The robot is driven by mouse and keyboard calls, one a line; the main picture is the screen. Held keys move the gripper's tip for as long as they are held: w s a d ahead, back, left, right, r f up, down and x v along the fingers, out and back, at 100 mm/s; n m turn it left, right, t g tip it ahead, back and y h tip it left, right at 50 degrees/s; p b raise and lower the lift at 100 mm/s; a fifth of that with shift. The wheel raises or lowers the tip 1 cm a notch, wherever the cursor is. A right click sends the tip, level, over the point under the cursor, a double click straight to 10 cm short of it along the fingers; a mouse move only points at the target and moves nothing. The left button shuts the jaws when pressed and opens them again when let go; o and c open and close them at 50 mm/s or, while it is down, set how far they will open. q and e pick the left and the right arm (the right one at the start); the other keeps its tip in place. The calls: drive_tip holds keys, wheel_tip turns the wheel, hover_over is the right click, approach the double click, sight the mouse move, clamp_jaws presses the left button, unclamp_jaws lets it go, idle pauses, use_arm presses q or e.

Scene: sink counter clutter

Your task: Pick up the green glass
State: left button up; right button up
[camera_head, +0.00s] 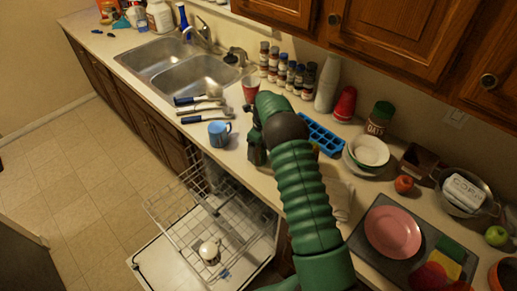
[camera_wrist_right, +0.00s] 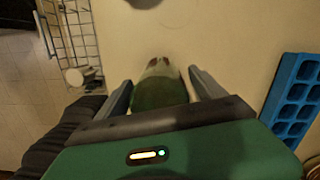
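The green glass (camera_wrist_right: 160,88) shows in the right wrist view, dark green at its near end and paler toward its far end. It stands between the two grey fingers of my right gripper (camera_wrist_right: 162,90), with a small gap visible on each side, so the gripper is open around it. In the head view my green right arm reaches over the counter, with the right gripper (camera_head: 256,142) low near the counter's front edge. The glass is not clearly visible there, hidden by the arm and gripper. My left gripper is not in view.
A blue mug (camera_head: 219,133) stands left of the gripper and a red cup (camera_head: 250,86) behind it. A blue ice tray (camera_head: 322,138) lies to the right; it also shows in the wrist view (camera_wrist_right: 296,98). The open dishwasher rack (camera_head: 190,208) is below the counter.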

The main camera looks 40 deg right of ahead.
drive_tip(key=c, duration=1.4)
